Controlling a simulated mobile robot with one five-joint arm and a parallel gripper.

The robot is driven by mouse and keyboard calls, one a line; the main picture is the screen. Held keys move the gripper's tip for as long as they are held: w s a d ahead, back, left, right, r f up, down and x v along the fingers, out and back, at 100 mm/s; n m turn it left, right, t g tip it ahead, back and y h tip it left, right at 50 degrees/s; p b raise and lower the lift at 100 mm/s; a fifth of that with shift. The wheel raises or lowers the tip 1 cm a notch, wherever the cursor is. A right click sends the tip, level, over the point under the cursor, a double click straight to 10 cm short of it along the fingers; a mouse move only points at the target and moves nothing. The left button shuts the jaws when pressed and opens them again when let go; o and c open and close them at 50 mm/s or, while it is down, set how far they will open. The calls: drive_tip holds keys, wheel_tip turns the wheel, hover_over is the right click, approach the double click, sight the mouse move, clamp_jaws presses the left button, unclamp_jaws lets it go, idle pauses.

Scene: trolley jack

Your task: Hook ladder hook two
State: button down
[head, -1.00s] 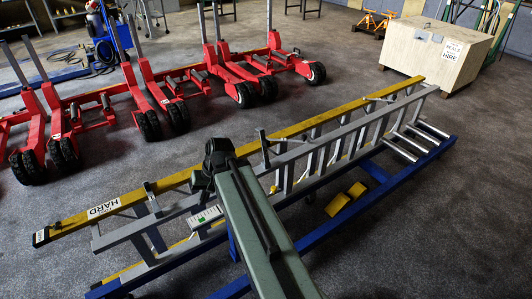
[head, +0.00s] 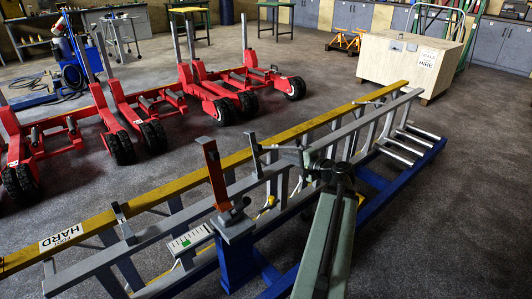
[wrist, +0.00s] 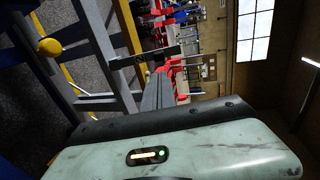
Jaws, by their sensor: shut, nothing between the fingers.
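The silver and yellow ladder (head: 210,208) lies lengthwise on a blue frame (head: 405,200). A grey upright hook (head: 254,156) stands at the ladder's side rail near the middle. A second grey hook (head: 123,223) stands further left. My gripper (head: 298,150) is just right of the middle hook, above the ladder. In the wrist view my gripper's grey fingers (wrist: 158,90) are together and empty, with a dark hook bar (wrist: 145,58) just beyond their tips. I cannot tell whether they touch it.
An orange-red upright lever (head: 213,172) on a blue post (head: 236,260) stands left of my arm. Red wheeled jacks (head: 225,100) stand behind the ladder. A wooden crate (head: 390,68) is at the back right. The floor at the right is clear.

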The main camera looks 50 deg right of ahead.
sight(260, 148)
drive_tip(key=b+x, duration=0.3)
drive_tip(key=x, duration=1.1)
drive_tip(key=shift+a+b, duration=0.1)
drive_tip(key=shift+b, duration=0.2)
